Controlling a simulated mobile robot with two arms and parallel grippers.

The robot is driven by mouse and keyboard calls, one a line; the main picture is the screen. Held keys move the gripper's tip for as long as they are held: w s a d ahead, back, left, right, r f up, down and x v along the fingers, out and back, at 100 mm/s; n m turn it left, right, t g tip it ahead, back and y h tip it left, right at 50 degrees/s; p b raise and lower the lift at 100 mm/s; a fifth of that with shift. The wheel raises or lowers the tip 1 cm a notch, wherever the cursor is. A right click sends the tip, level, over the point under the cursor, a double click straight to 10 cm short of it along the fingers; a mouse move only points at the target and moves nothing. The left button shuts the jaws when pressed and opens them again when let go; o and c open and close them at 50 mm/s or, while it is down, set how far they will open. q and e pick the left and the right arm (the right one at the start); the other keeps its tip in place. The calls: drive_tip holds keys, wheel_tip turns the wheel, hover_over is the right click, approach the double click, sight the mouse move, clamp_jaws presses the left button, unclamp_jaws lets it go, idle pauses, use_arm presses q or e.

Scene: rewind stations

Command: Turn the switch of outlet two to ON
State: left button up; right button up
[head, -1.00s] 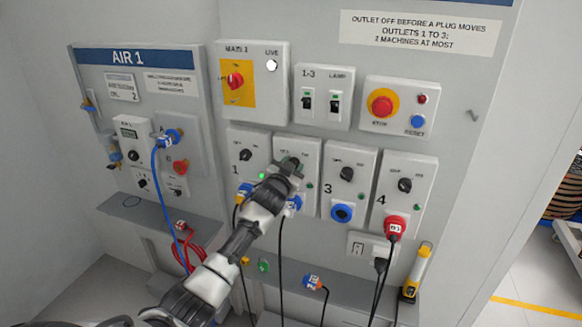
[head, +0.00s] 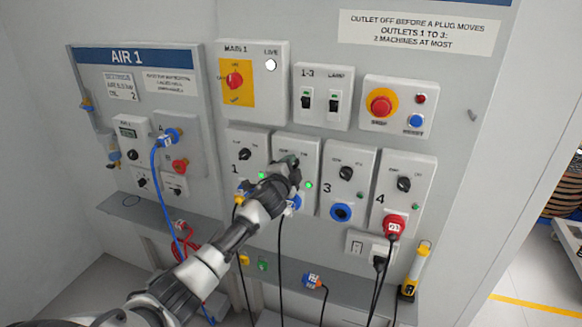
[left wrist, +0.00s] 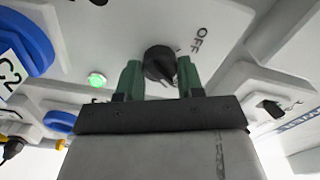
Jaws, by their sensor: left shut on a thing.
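The black rotary switch of outlet two (left wrist: 160,63) is between the green fingertips of my left gripper (left wrist: 159,80) in the left wrist view. My left gripper also shows in the head view (head: 293,162), shut on this switch and covering it. An OFF mark (left wrist: 198,40) is printed beside the knob, and the knob's light mark points away from it. Outlet two's panel (head: 309,150) shows a lit green lamp (head: 309,185), also bright in the left wrist view (left wrist: 97,79). A blue plug (head: 294,203) sits in outlet two, partly hidden by my arm. My right gripper is not in view.
Outlet one (head: 246,142) is close on the left, with its green lamp lit. Outlet three (head: 345,185) and outlet four (head: 405,190) are on the right. The main switch (head: 235,80) and red stop button (head: 381,105) are above. Cables hang below the outlets.

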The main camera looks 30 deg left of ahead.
use_arm(q)
drive_tip(key=shift+m, duration=0.6)
drive_tip(key=o, duration=0.9)
drive_tip(key=shift+b+v, duration=0.8)
drive_tip(key=shift+v, duration=4.6)
drive_tip(key=shift+f, duration=0.1)
